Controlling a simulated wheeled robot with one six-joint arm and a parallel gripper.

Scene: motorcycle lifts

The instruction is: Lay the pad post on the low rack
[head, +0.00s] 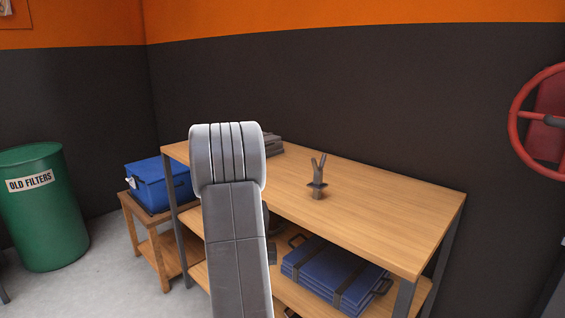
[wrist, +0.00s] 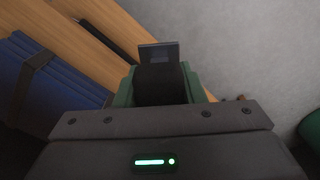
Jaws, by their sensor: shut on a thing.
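My gripper (wrist: 160,92) shows in the wrist view with green fingers, shut on the pad post, a dark block with a flat grey square plate (wrist: 158,54) at its end. The pad post is held over the edge of a wooden surface, with grey floor beyond. In the head view my grey arm hides the gripper; only a small dark piece shows beside the arm. The wooden rack has a high top (head: 390,213) and a low shelf (head: 201,274). A blue strapped bundle (head: 330,274) lies on the low shelf and shows in the wrist view (wrist: 40,88).
A forked grey post (head: 317,180) stands on the top, with a dark grey stack (head: 273,144) farther back. A blue box (head: 158,184) sits on a small wooden stand (head: 160,262) at left. A green drum (head: 40,220) stands far left. Rack legs (head: 405,298) edge the shelf.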

